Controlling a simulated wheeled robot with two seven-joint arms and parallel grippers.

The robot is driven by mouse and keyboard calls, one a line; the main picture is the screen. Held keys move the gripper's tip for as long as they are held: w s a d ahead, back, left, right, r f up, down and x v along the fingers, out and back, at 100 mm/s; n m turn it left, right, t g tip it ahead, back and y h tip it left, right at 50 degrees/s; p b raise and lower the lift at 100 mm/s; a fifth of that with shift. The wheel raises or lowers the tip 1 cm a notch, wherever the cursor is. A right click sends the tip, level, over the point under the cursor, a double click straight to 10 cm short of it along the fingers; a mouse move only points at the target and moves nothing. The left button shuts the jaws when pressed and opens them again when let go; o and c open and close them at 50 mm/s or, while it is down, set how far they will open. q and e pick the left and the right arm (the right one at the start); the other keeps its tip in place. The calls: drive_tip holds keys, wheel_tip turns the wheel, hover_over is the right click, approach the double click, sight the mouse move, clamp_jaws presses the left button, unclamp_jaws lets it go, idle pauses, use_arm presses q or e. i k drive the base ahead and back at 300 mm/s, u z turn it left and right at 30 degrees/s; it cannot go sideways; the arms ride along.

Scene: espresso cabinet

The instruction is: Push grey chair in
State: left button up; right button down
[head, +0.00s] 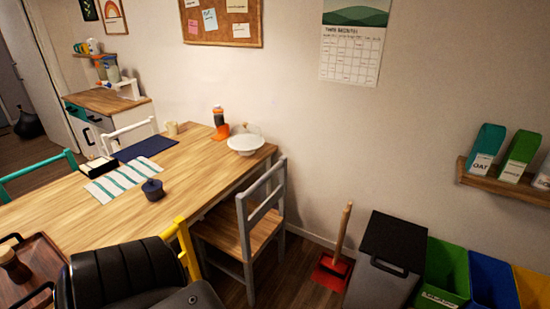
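The grey chair (246,238) stands upright at the right end of the wooden table (178,186). It has a grey frame and a wooden seat. Its backrest is on the side away from the table, with a gap between backrest and table edge. The seat's near part shows beside the table edge; I cannot tell how far its far part reaches under the tabletop. Neither of my grippers is in view, and no gripper is seen touching the chair.
A yellow chair (181,246) stands at the table's near side, partly behind a black padded shape at the bottom. A red dustpan (331,271), a dark bin (385,262) and coloured bins (446,270) stand right of the grey chair. Some floor between is clear.

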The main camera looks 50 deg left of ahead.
sight(242, 228)
drive_tip(key=u, duration=0.5)
drive_tip(key=i, duration=0.85)
drive_tip(key=u, duration=1.4)
drive_tip(key=i, duration=0.45)
drive_tip(key=u, duration=0.4)
